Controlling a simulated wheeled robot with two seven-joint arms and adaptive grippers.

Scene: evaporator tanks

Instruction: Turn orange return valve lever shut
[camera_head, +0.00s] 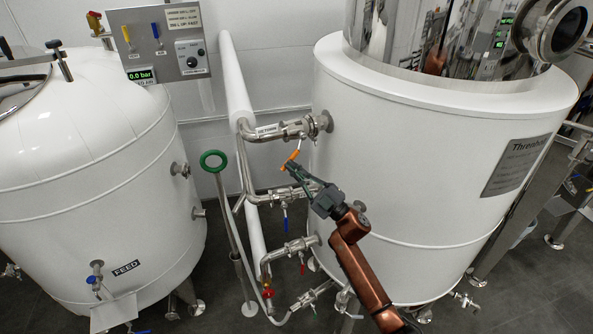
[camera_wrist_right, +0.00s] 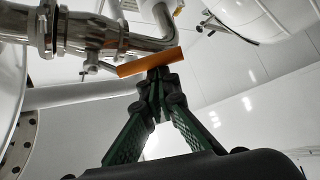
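The orange return valve lever (camera_head: 290,160) hangs slanting down and left from the upper pipe beside the right tank. In the right wrist view the orange lever (camera_wrist_right: 150,62) runs slightly tilted across the picture, below the steel valve body (camera_wrist_right: 90,36). My right gripper (camera_head: 290,168) reaches up to the lever from the lower right. In the wrist view its green-black fingers (camera_wrist_right: 158,76) come together at the tips, right at the lever's lower edge. I see no lever between the fingers; whether they touch it, I cannot tell. My left gripper is not in view.
A lower pipe with a blue lever (camera_head: 285,222) and another with a red lever (camera_head: 302,268) lie below. White tanks flank the pipes: the feed tank (camera_head: 90,180) left, the large tank (camera_head: 420,150) right.

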